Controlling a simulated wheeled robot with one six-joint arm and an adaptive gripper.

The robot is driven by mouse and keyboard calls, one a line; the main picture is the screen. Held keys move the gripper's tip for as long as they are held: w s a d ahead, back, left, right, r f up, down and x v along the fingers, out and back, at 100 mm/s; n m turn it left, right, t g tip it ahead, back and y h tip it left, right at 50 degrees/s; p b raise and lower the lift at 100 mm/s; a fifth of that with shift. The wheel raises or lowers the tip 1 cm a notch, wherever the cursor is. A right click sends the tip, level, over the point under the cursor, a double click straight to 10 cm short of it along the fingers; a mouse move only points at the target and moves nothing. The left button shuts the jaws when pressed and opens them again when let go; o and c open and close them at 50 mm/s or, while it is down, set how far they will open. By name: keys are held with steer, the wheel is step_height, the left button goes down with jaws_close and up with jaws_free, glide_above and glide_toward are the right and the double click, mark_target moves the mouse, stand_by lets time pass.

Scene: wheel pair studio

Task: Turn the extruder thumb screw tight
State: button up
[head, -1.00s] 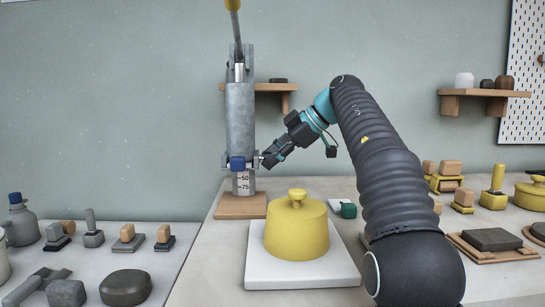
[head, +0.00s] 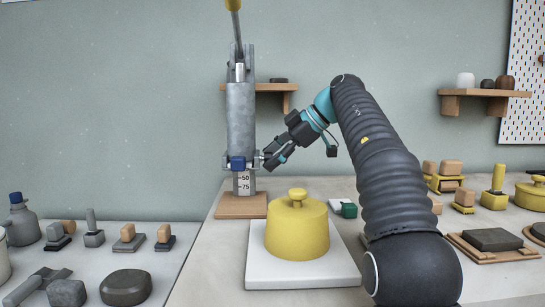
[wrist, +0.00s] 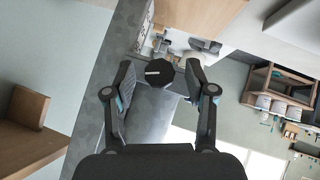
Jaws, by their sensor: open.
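The extruder (head: 240,110) is a grey upright tube with a lever on top, standing on a wooden base against the wall. The thumb screw (wrist: 158,73) is a dark round knob with a white line in the wrist view. In the head view it is small at the collar's right side, partly hidden by my gripper (head: 267,161). My gripper is open, its fingers spread either side of the knob in the wrist view, with gaps showing. I cannot tell how far the fingertips reach over it.
A yellow lidded pot (head: 296,228) stands on a white slab (head: 300,268) below my gripper. Stamps and tools crowd the left table, and a wall shelf (head: 262,87) is behind the extruder.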

steer(key=s+d+r, duration=0.1)
steer(key=s+d, duration=0.1)
steer(key=d, duration=0.4)
steer(key=s+d, duration=0.2)
steer(key=d, duration=0.5)
steer(key=shift+s+d+r, duration=0.2)
steer(key=shift+s+r, duration=0.05)
steer(key=shift+r, duration=0.15)
